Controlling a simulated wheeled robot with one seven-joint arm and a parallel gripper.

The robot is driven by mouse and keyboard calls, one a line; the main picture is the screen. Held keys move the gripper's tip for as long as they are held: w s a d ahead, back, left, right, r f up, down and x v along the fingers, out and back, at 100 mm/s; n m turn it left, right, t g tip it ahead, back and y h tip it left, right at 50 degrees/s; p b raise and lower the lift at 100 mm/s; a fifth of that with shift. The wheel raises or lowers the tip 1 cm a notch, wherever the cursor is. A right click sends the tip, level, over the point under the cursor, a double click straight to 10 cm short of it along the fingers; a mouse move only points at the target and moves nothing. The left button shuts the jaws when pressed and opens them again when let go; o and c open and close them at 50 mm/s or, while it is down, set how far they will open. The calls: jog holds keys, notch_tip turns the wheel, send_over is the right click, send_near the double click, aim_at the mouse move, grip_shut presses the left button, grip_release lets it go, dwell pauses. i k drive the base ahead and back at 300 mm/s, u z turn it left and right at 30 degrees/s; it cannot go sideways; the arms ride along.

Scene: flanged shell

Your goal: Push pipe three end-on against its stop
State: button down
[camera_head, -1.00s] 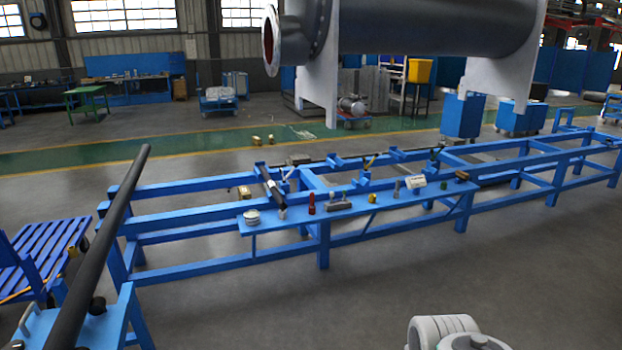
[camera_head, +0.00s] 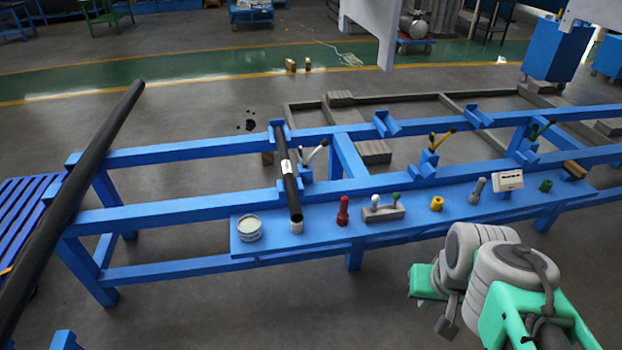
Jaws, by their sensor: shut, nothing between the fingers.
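A short black pipe (camera_head: 289,190) with a white label lies across the blue rack's two rails, pointing toward me. The label is too small to read, so I cannot tell whether this is pipe three. A long black pipe (camera_head: 75,185) lies slanted over the rack's left end. I cannot make out which part is the stop. My grey and teal arm is folded at the lower right, apart from the rack; no gripper fingers can be made out.
The blue front shelf (camera_head: 330,235) holds a white round tin (camera_head: 249,228), a red piece (camera_head: 343,211), a grey block (camera_head: 384,213), a yellow piece (camera_head: 437,203) and other small items. Empty blue V-supports (camera_head: 385,124) and clamps with coloured handles stand along the rails. Floor before the rack is clear.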

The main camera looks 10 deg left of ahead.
aim_at(295, 210)
jog(key=i, duration=1.75)
jog(key=u, duration=3.55)
